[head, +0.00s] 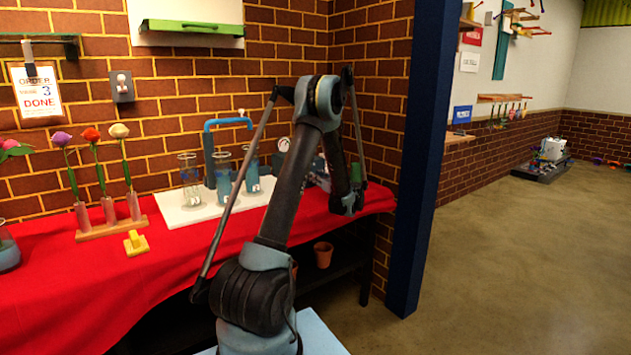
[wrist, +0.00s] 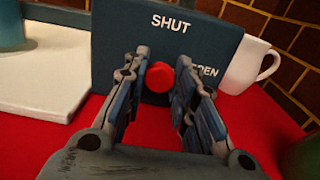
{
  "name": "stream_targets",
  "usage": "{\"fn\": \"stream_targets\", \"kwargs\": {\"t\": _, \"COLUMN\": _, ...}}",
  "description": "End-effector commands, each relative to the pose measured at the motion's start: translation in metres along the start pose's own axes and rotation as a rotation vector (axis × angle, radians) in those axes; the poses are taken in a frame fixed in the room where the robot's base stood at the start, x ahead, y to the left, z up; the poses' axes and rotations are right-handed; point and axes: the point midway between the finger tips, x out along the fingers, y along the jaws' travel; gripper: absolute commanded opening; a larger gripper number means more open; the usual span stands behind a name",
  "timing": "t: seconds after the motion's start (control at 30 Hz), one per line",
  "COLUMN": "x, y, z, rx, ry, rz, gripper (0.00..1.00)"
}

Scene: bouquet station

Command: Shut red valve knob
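The red valve knob (wrist: 160,77) is in the wrist view, on the front of a dark panel (wrist: 117,55) marked "SHUT" above the knob and with a partly hidden word ending in "PEN" at its right. My gripper (wrist: 163,75) is open in the wrist view, with one finger on each side of the knob. I cannot tell whether the fingers touch it. In the head view my arm hides the knob and most of the panel.
A white mug (wrist: 247,65) stands right of the panel. A white board (wrist: 40,70) lies to the left; in the head view it bears glass vases (head: 223,178). A wooden stand (head: 112,229) with flowers is further left on the red cloth (head: 60,300). A blue post (head: 430,160) rises at the right.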

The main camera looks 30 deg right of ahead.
Motion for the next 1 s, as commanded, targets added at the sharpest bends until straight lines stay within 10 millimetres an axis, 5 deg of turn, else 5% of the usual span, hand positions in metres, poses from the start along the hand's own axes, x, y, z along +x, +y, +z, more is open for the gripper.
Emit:
{"fn": "stream_targets", "kwargs": {"t": 0.47, "x": 0.0, "y": 0.0003, "z": 0.0001, "rx": -0.057, "ry": 0.0, "rz": 0.0, "gripper": 0.01}}
{"fn": "stream_targets", "kwargs": {"t": 1.0, "x": -0.0001, "y": 0.0021, "z": -0.0004, "rx": -0.498, "ry": 0.0, "rz": 0.001, "gripper": 0.01}}
